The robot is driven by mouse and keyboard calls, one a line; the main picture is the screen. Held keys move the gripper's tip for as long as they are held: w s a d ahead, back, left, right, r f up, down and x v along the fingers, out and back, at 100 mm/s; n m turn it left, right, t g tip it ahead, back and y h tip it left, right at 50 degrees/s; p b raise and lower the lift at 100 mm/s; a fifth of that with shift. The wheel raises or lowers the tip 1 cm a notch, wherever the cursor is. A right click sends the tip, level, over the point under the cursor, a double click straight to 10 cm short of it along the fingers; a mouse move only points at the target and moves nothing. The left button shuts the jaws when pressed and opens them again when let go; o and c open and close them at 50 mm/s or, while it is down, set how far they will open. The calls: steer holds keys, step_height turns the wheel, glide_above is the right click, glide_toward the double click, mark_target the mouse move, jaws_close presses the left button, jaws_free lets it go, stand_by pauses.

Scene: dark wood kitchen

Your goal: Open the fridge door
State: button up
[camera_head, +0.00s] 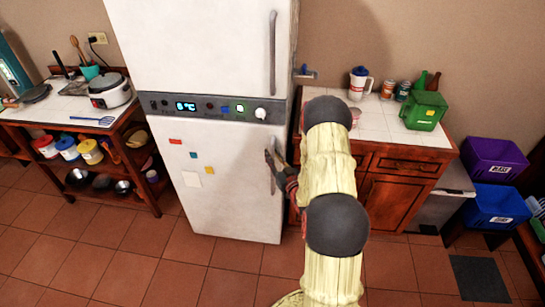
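The white fridge (225,185) stands in the middle of the head view. It has an upper door (190,50) and a lower door, with a dark control strip (215,107) between them. Both doors look shut. A long vertical handle (272,50) runs along the upper door's right side. The lower door's handle (271,186) is at its right side, partly hidden by my gripper. My gripper (272,165) is right at this lower handle. I cannot tell whether its fingers are closed around the handle or only beside it. My pale yellow arm hides part of the right counter.
A wooden counter (430,145) with a kettle, jars and a green box stands right of the fridge. A shelf table (110,130) with a rice cooker stands left. Purple (492,157) and blue (496,203) bins are far right. The tiled floor (215,280) before the fridge is clear.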

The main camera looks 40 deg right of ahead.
steer(key=shift+c, duration=1.3)
jaws_close()
